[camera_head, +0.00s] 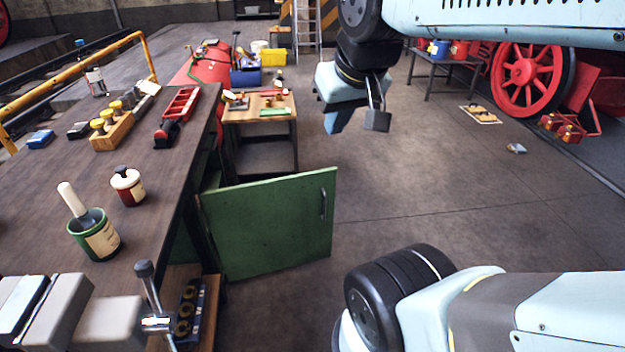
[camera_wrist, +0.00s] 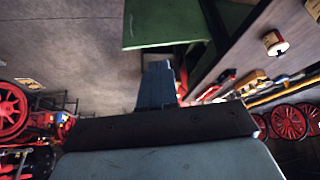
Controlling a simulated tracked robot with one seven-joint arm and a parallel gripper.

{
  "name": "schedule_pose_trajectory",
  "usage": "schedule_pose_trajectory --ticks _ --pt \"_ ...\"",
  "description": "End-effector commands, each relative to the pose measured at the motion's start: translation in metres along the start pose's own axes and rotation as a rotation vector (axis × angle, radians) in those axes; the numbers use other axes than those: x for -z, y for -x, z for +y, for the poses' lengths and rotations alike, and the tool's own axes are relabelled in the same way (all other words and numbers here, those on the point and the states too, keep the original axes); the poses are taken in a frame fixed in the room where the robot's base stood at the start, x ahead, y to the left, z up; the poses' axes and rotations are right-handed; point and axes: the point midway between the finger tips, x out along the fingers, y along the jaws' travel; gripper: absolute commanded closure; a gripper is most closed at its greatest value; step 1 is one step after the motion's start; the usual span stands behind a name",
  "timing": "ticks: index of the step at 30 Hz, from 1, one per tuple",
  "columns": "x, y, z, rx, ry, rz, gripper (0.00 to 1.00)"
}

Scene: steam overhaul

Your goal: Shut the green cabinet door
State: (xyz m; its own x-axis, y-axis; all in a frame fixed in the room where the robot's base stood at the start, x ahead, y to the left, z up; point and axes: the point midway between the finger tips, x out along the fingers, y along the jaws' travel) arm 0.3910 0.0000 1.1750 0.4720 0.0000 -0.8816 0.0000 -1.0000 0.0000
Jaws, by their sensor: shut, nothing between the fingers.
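The green cabinet door (camera_head: 270,226) stands open below the workbench, swung out over the floor, with its free edge to the right. A slim metal handle (camera_head: 323,204) is near that edge. In the wrist view the green door (camera_wrist: 165,22) shows at the top, just beyond the fingers. My gripper (camera_head: 340,120) is in the air beyond and above the door's free edge in the head view, pointing down. Its blue fingers (camera_wrist: 157,84) are shut and empty. I see no contact with the door. The cabinet interior is mostly hidden by the door and bench.
The dark workbench (camera_head: 60,185) carries a green pot, a red-and-white jar, a red tool tray and a vise at the near edge. A small wooden table (camera_head: 262,125) stands behind the door. The floor (camera_head: 440,180) right of the door is clear.

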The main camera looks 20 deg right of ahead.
Motion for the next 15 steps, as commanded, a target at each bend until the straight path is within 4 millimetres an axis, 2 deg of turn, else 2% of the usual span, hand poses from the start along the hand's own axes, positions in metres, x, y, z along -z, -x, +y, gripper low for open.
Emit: schedule_pose_trajectory --ticks 4,7,15 --pt "0.007 -0.004 0.002 -0.006 0.001 0.005 1.00" --pt "0.022 -0.013 0.008 -0.018 0.007 0.021 1.00" --pt "0.091 -0.066 0.029 -0.074 0.038 0.101 1.00"
